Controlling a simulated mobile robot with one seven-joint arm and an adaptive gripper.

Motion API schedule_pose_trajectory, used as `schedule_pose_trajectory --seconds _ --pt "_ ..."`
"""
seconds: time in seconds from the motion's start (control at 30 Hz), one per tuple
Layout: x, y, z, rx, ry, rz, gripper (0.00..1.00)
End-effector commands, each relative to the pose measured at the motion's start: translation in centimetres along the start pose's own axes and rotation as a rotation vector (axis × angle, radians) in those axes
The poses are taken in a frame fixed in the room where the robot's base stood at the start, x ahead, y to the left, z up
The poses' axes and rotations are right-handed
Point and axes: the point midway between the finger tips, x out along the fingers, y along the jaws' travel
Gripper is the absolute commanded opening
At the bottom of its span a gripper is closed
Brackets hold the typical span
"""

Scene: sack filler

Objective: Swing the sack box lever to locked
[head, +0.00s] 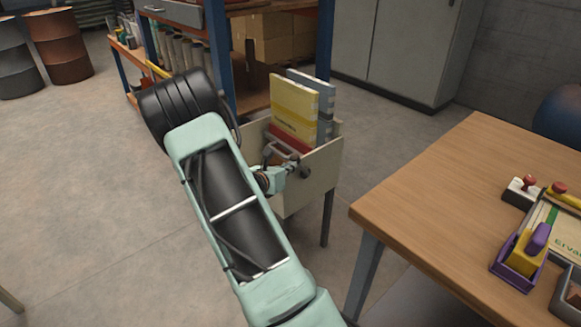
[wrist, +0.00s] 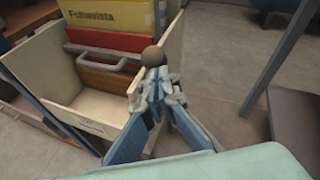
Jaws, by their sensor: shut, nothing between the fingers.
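The sack box (head: 318,183) is a pale open-topped box on dark legs, ahead of my arm; its near wall also shows in the wrist view (wrist: 65,112). The lever's round brown knob (wrist: 152,56) is at the box's right edge, and a dark knob (head: 305,172) shows there in the head view. My gripper (wrist: 154,76) is shut and empty, its tips right at the knob. I cannot tell whether they touch it. The lever's shaft is hidden behind the fingers. In the head view my gripper (head: 290,171) is partly hidden by my arm.
The box holds yellow (head: 294,108) and grey-blue (head: 325,100) binders and a red item (head: 290,137). A grey bar handle (wrist: 106,60) is close left of my fingers. A wooden table (head: 440,205) stands at right. A blue-framed shelf (head: 220,60) is behind.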

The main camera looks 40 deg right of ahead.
Motion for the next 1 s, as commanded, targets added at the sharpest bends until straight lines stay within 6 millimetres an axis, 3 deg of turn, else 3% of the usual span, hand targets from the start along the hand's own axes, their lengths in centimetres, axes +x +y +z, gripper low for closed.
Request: schedule_pose_trajectory --seconds 0.03,0.3,0.57,1.0 --pt "0.1 -0.5 1.5 0.016 0.030 0.009 0.00" --pt "1.8 -1.8 3.7 0.089 0.230 0.081 0.00" --pt "3.4 -2.6 4.6 0.136 0.369 0.133 0.00" --pt "4.6 -3.2 5.2 0.130 0.365 0.131 0.00"
